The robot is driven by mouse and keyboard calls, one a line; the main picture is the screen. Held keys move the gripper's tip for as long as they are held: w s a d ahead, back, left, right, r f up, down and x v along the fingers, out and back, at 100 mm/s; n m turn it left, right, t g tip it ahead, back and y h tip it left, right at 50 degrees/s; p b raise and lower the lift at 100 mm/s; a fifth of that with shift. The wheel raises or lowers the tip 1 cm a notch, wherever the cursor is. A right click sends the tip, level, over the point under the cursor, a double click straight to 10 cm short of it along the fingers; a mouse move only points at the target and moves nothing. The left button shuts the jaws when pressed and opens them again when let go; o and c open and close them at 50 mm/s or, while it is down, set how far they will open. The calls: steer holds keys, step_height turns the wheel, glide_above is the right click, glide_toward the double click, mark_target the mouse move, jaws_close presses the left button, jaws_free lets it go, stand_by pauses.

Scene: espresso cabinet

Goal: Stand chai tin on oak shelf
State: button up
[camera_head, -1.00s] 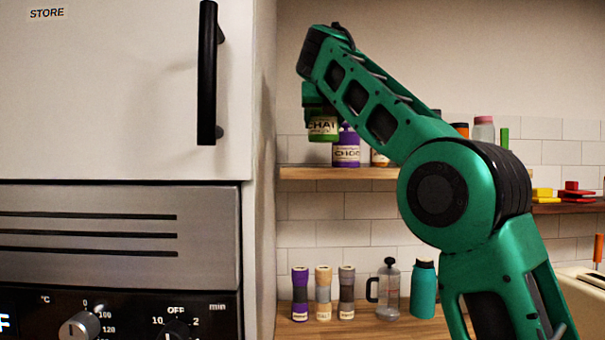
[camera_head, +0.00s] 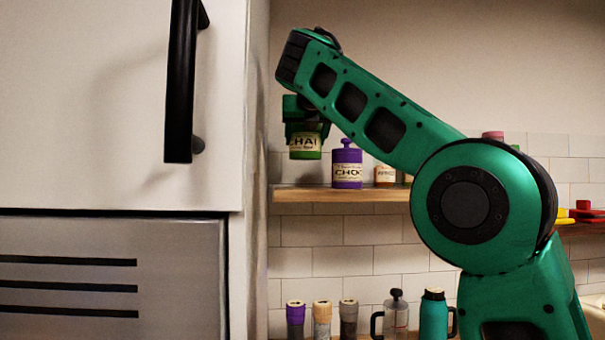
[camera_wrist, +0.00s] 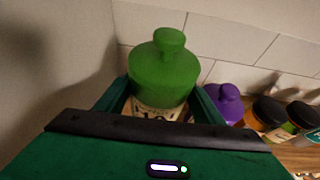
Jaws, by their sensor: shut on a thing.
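The green chai tin (camera_head: 305,147) with a cream label is held upright by my gripper (camera_head: 304,126), above the left end of the oak shelf (camera_head: 330,195). A gap shows between the tin's base and the shelf in the head view. In the wrist view the tin's green knobbed lid (camera_wrist: 162,70) stands between the two fingers of my gripper (camera_wrist: 160,105), which is shut on it. The tin's lower part is hidden there. A purple choc tin (camera_head: 347,168) stands on the shelf just right of the chai tin.
A small labelled jar (camera_head: 385,175) stands right of the choc tin. The tall white cabinet (camera_head: 257,200) closes off the shelf's left side. Below, several bottles, a press pot (camera_head: 396,313) and a teal flask (camera_head: 433,314) stand on the counter. Shelf space under the chai tin looks clear.

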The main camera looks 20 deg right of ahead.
steer(key=shift+f, duration=3.8)
steer(key=o, duration=1.7)
steer(key=shift+f, duration=0.1)
steer(key=v, duration=1.2)
steer(key=shift+s, duration=0.1)
